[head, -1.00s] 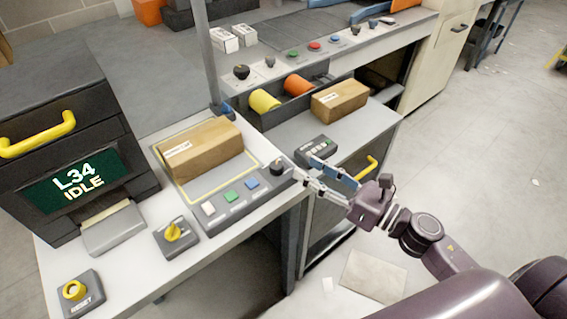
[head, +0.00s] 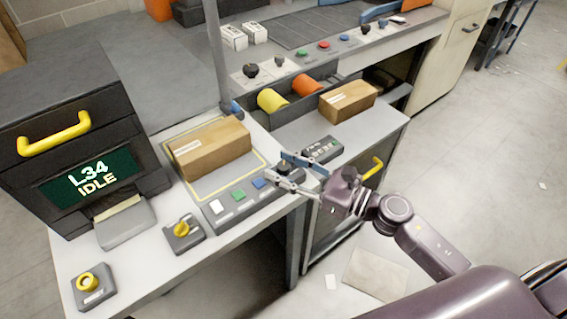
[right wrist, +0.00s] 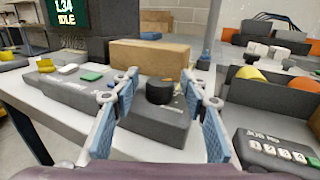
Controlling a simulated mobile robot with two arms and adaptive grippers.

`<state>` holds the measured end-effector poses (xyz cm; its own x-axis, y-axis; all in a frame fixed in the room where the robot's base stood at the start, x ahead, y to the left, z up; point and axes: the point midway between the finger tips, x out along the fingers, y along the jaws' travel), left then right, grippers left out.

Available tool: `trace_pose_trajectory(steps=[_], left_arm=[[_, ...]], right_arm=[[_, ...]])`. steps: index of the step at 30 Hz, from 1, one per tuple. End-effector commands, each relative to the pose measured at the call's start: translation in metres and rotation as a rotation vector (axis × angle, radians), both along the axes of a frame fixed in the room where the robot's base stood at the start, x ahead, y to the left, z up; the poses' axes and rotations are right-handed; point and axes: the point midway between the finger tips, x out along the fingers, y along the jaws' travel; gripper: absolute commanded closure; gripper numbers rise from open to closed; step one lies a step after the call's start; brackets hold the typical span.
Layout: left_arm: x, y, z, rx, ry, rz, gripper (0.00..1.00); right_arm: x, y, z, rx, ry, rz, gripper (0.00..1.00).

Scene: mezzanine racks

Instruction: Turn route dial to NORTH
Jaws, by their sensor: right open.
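A black round dial (head: 283,168) stands at the right end of the grey button panel (head: 215,221); its label is too small to read. My right gripper (head: 277,170) is open, its blue-padded fingers pointing left at this dial. In the right wrist view the dial (right wrist: 160,93) shows between the two open fingers (right wrist: 163,86), and whether they touch it cannot be told. A yellow knob (head: 181,229) on a small separate base stands left of the panel. My left gripper is not in view.
A cardboard box (head: 210,150) lies behind the button panel. A small keypad (head: 322,150) stands right of the dial, close to the gripper. The L34 IDLE display (head: 95,178) is at left. The back console (head: 300,62) has further black knobs and coloured buttons.

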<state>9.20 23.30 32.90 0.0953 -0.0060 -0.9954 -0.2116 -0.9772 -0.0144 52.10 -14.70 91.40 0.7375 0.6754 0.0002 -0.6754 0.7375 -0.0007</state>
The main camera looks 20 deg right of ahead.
Motion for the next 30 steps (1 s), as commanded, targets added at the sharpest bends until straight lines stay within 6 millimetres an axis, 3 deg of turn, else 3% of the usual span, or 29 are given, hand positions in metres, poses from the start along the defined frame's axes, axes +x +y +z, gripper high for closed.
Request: trace_pose_trajectory(steps=[8,20,30], left_arm=[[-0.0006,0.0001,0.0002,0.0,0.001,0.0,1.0],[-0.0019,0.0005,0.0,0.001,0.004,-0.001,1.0],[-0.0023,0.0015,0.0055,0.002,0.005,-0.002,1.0]], right_arm=[[0.0014,0.0014,-0.0007,0.0,0.001,0.0,0.59],[0.0013,0.0013,-0.0005,0.001,0.001,0.0,1.0],[0.0007,0.0019,0.0008,0.003,0.003,-0.055,1.0]])
